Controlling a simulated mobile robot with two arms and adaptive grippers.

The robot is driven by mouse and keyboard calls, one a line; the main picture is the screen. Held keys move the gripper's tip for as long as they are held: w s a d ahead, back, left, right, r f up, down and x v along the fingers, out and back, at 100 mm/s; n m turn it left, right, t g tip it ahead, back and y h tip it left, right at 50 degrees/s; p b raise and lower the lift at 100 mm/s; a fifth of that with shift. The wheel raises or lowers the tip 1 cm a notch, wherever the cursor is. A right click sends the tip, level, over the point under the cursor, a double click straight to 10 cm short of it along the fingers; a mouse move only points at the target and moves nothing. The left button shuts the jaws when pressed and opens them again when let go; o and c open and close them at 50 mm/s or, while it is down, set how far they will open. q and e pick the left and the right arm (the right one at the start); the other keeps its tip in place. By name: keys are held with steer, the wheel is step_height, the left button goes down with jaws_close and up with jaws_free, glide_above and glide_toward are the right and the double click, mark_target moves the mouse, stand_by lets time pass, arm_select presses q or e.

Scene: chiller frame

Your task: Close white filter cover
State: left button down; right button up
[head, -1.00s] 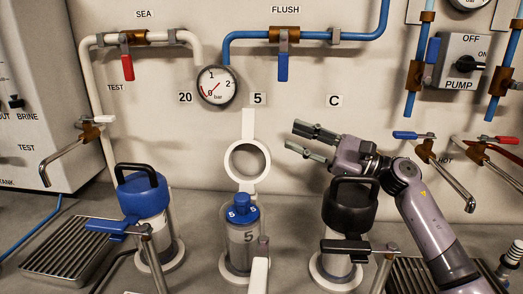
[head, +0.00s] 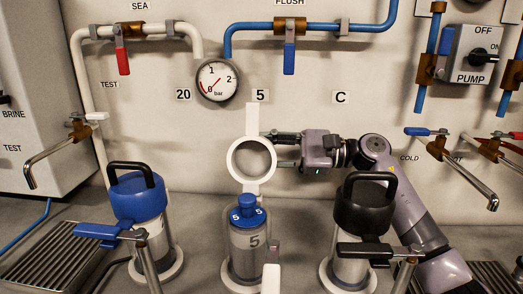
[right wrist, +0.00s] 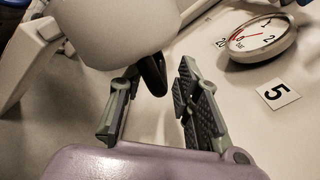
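The white filter cover (head: 269,162) stands raised and open behind the number 5 filter housing (head: 244,255), its round rim facing me. A blue filter with 5 marks (head: 248,214) sits in that housing. My right gripper (head: 273,150) is at the cover's right edge, with its fingertips beside or partly behind the rim. In the right wrist view my gripper's fingers (right wrist: 158,112) are apart. The cover's white rounded back (right wrist: 115,30) is just beyond them, with a black curved handle (right wrist: 153,75) near the gap. Contact cannot be told. My left gripper is out of view.
A pressure gauge (head: 217,81) and pipes are on the wall behind. Taps (head: 468,180) stick out at right.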

steer(key=shift+c, duration=0.6)
jaws_close()
steer(key=shift+r, duration=0.1)
